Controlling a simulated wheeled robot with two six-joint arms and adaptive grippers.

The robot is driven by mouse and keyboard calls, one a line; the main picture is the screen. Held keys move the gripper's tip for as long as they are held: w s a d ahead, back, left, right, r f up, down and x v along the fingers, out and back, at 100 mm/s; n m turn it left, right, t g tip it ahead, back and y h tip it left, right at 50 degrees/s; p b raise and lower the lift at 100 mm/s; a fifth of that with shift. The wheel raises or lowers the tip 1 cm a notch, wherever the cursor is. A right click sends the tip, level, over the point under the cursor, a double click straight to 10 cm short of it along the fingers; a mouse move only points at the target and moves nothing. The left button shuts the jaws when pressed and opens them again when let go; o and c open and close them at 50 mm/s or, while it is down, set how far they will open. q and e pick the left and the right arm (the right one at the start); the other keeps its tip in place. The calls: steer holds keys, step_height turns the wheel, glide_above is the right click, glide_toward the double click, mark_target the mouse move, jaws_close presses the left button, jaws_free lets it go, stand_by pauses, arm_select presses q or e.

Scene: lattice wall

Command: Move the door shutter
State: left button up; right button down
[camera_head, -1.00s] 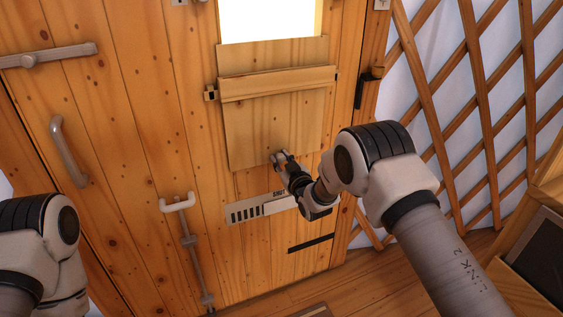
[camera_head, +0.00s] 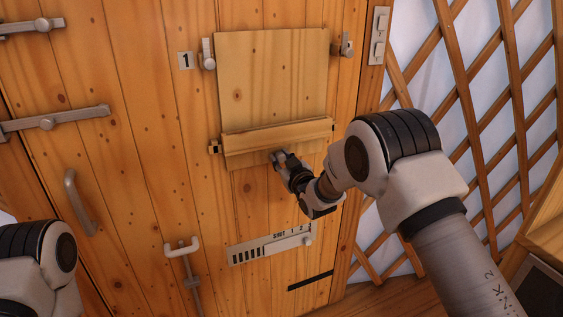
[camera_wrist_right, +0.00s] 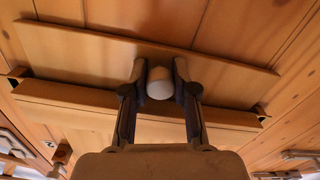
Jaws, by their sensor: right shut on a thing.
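The door shutter (camera_head: 272,80) is a pale wooden panel on the plank door (camera_head: 200,200). It stands upright behind a wooden crossbar (camera_head: 278,137), mostly above it, with a short strip below. No bright window opening shows around it. My right gripper (camera_head: 279,157) is at the shutter's lower edge, just below the crossbar. In the right wrist view its two fingers are shut on a round white knob (camera_wrist_right: 160,83) at the shutter (camera_wrist_right: 95,55). My left arm is at the lower left; its gripper is not in view.
Two small metal latches flank the shutter, a left one (camera_head: 208,54) and a right one (camera_head: 346,45). Below are a slotted metal plate (camera_head: 270,244) and a white-handled bolt (camera_head: 181,247). A door handle (camera_head: 78,200) is at left. The lattice wall (camera_head: 470,100) is at right.

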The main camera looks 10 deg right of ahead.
steer(key=shift+w+r, duration=0.1)
steer(key=shift+r, duration=0.35)
steer(key=c, duration=0.9)
jaws_free()
steer(key=shift+f, duration=0.1)
steer(key=s+d, duration=0.2)
steer(key=s, duration=1)
steer(key=shift+d, duration=0.15)
